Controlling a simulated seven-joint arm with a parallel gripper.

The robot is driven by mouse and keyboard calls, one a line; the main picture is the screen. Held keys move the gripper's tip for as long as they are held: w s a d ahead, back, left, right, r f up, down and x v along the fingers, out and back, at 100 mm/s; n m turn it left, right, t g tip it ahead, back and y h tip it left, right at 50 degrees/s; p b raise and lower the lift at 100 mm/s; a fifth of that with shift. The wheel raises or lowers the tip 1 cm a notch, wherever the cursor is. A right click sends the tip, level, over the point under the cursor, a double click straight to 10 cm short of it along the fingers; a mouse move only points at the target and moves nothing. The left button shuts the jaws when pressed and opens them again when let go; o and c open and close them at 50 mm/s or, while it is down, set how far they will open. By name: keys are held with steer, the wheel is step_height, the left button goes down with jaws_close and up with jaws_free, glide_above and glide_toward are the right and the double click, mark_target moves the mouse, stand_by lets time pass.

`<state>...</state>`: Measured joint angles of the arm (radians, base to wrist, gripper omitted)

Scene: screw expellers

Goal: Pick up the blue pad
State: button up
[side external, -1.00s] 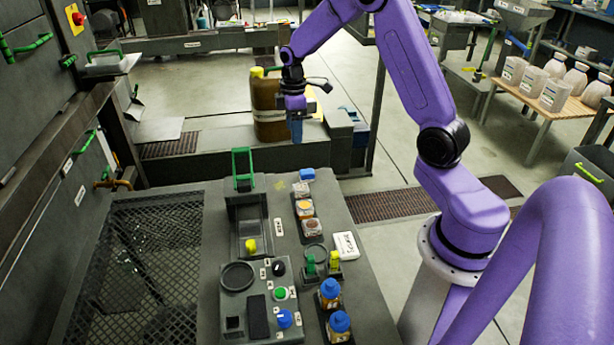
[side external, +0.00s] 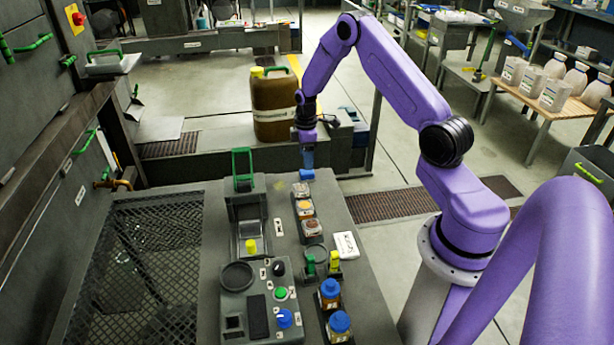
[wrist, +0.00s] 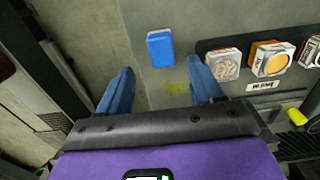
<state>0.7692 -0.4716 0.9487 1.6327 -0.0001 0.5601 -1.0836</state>
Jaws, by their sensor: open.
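The blue pad (side external: 307,174) lies flat on the grey bench top near its far end. In the wrist view the blue pad (wrist: 160,47) is a small upright rectangle, ahead of and between the lines of my two fingers. My gripper (side external: 307,160) points down just above the pad in the side view. In the wrist view my gripper (wrist: 163,85) shows two blue fingers spread apart with nothing between them. The pad is apart from both fingers in the wrist view. The exact height of the fingertips over it is hard to tell.
A dark tray with several sample jars (side external: 304,208) stands close to the pad; the jars (wrist: 270,59) also show right of it in the wrist view. A brown jug (side external: 274,106) stands behind. A control panel (side external: 262,310) and blue-capped bottles (side external: 330,293) are nearer the camera.

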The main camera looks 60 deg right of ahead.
mark_target(307, 172)
steer(key=shift+s+f, duration=0.2)
steer(key=shift+f, duration=2.95)
steer(key=c, duration=1.1)
steer(key=shift+o, duration=0.2)
steer(key=shift+w+r, duration=0.1)
steer(key=shift+r, duration=0.7)
steer(key=s+a+r, duration=0.2)
steer(key=s+r, duration=0.3)
steer(key=s, duration=0.1)
steer(key=s+a+r, duration=0.3)
steer(key=s+r, duration=0.3)
steer(key=s, duration=0.1)
steer(key=shift+a+r, duration=0.2)
steer(key=shift+a, duration=0.15)
